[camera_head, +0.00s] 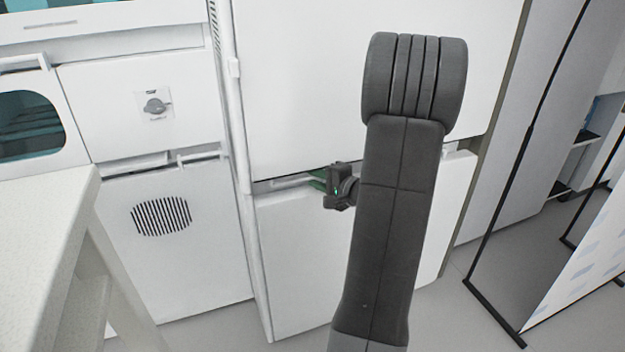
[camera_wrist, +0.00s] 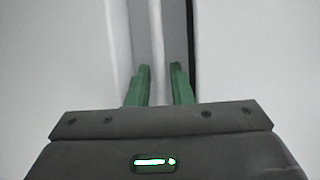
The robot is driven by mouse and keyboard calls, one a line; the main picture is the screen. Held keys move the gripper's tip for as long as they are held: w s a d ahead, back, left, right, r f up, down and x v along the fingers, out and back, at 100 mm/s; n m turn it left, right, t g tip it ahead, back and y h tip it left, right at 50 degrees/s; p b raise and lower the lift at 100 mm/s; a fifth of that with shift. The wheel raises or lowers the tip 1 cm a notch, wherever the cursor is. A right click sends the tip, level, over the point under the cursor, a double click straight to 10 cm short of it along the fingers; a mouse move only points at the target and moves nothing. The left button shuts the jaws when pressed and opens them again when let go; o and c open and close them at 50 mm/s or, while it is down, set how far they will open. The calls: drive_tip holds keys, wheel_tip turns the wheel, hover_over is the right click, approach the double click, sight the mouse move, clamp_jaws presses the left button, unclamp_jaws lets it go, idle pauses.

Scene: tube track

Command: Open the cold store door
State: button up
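The cold store is the tall white cabinet in the middle of the head view, with a large upper door (camera_head: 300,80) and a lower panel (camera_head: 290,250). The upper door looks closed. A light horizontal handle bar (camera_head: 291,183) lies at the gap between them. My gripper (camera_head: 317,181) is at this bar, its green fingers partly hidden behind its dark body and my arm. In the wrist view, the two green fingers of my gripper (camera_wrist: 160,75) stand apart, with a grey strip between them. I cannot tell whether they press on the bar.
A white unit with a knob (camera_head: 155,105) and a round vent (camera_head: 161,216) stands to the left. A pale worktop (camera_head: 45,220) fills the lower left. A black-framed panel (camera_head: 510,270) stands on the right, with grey floor before it.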

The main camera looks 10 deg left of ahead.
drive_tip(key=shift+w+a+f, duration=0.1)
drive_tip(key=shift+w+a, duration=0.1)
drive_tip(key=shift+a, duration=0.3)
drive_tip(key=shift+w+a, duration=0.15)
drive_tip(key=shift+w, duration=0.05)
clamp_jaws()
